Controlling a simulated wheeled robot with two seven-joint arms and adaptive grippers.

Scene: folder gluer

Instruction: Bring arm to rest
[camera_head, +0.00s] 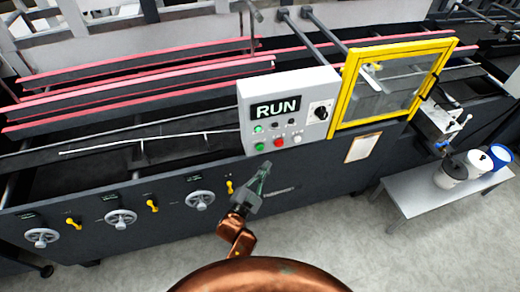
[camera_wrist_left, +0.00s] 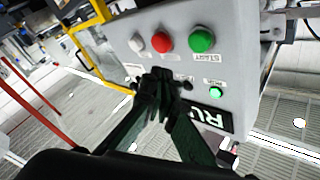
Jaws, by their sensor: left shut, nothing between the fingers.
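My left gripper (camera_head: 264,172) is shut and empty in front of the dark machine side, just below the grey control box (camera_head: 290,88) in the head view. In the left wrist view its fingers (camera_wrist_left: 163,84) point at the box face, close to the button row; I cannot tell whether they touch it. The box carries a RUN display (camera_head: 276,107), a black knob (camera_head: 321,112), a red button (camera_wrist_left: 162,42), a white button (camera_wrist_left: 136,42) and a green START button (camera_wrist_left: 202,40). A green lamp (camera_wrist_left: 223,148) is lit. My right gripper is out of view.
A yellow-framed clear guard (camera_head: 388,88) stands right of the box. Handwheels (camera_head: 200,200) and yellow levers (camera_head: 152,205) line the machine's front. A small table (camera_head: 420,200) with containers (camera_head: 451,172) stands at the right. The floor between is clear.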

